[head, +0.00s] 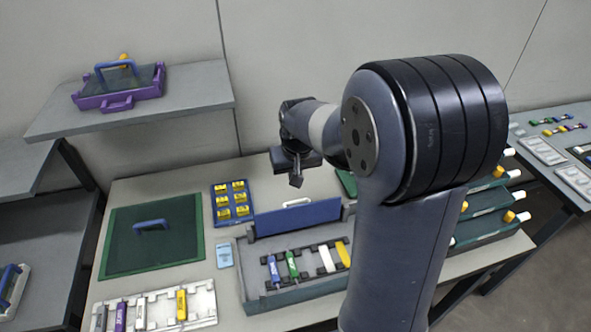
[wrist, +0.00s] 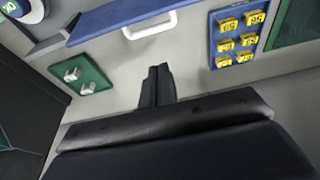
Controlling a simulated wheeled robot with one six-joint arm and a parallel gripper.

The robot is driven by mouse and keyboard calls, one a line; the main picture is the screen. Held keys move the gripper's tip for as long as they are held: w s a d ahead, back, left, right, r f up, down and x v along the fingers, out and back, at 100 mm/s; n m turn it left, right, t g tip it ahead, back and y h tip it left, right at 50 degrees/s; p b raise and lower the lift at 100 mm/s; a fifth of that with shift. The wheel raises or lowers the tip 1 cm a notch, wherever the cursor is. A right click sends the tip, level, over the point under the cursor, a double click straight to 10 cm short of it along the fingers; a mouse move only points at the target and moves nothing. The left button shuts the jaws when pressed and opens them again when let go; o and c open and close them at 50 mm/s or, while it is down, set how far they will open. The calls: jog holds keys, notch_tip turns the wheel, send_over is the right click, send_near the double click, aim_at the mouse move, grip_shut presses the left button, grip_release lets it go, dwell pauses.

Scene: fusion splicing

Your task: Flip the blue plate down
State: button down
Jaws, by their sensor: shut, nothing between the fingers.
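The blue plate (head: 270,224) stands upright along the back edge of a grey tray (head: 262,303), with a white handle (head: 297,203) on its top edge. In the wrist view the blue plate (wrist: 95,28) crosses the top left, and its white handle (wrist: 150,27) sticks out towards my gripper. My gripper (head: 296,181) is above and behind the plate, apart from it. In the wrist view my gripper (wrist: 158,72) has its fingers together, with nothing between them, a little below the handle.
In the tray lie blue (head: 273,270), green (head: 292,264), white and yellow pieces. A blue rack of yellow blocks (head: 222,212) and a green-framed dark panel (head: 111,262) are to the left. A green plate with white pieces (wrist: 82,76) lies near my gripper. Green boxes stand at right.

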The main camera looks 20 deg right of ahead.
aim_at(296, 202)
jog(key=f, duration=0.1)
jog(key=s+f, duration=0.1)
jog(key=f, duration=0.1)
jog(key=s+f+p, duration=0.1)
jog(key=shift+f, duration=0.25)
jog(key=shift+s, duration=0.4)
jog(key=shift+f, duration=0.1)
jog(key=shift+s+t+b, duration=0.3)
jog(key=shift+t+b, duration=0.1)
jog(key=shift+b, duration=0.35)
